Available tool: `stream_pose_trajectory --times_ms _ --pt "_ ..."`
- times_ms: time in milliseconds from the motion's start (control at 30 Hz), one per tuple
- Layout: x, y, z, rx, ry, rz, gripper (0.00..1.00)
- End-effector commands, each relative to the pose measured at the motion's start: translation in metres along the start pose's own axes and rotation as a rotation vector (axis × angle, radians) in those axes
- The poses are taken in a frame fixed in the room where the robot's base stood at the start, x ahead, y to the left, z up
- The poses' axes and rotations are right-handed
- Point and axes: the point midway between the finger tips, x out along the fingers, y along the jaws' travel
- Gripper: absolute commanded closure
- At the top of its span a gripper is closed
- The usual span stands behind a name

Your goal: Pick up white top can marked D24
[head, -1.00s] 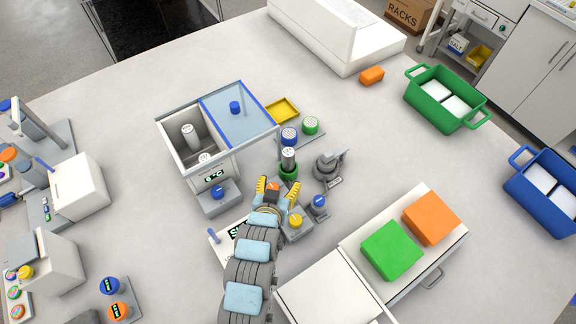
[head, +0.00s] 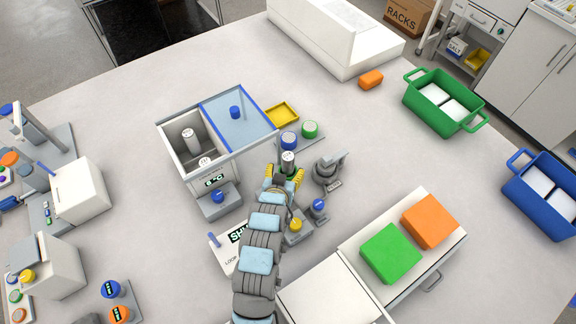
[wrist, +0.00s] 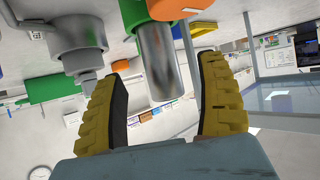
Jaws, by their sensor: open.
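A silver can with a white top (head: 288,156) stands upright in a green holder, just beyond my gripper (head: 282,176) in the head view. The same can (wrist: 158,68) shows in the wrist view between the yellow finger pads of my open gripper (wrist: 165,88); that picture is upside down. I cannot tell whether either pad touches it. Two more white-top cans, one farther back (head: 188,134) and one nearer (head: 205,162), are in the open-topped box at left. The marks on the tops are too small to read.
A grey clamp-like device (head: 328,172) stands close to the right of the can. The grey-walled box (head: 180,168) is to the left, and a yellow tray (head: 283,115) lies behind.

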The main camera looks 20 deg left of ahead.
Motion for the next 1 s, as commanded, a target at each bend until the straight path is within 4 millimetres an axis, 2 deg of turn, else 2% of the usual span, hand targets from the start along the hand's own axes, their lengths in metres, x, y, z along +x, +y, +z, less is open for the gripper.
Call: stream_pose_trajectory --times_ms 533,867,967,1000 --pt "0.044 0.0 0.002 0.001 -0.001 0.0 0.27" --pt "0.05 0.0 0.003 0.001 -0.002 -0.001 0.27" --pt "0.05 0.0 0.003 0.001 -0.002 -0.001 0.5" --pt "0.05 0.0 0.003 0.0 -0.002 -0.001 0.62"
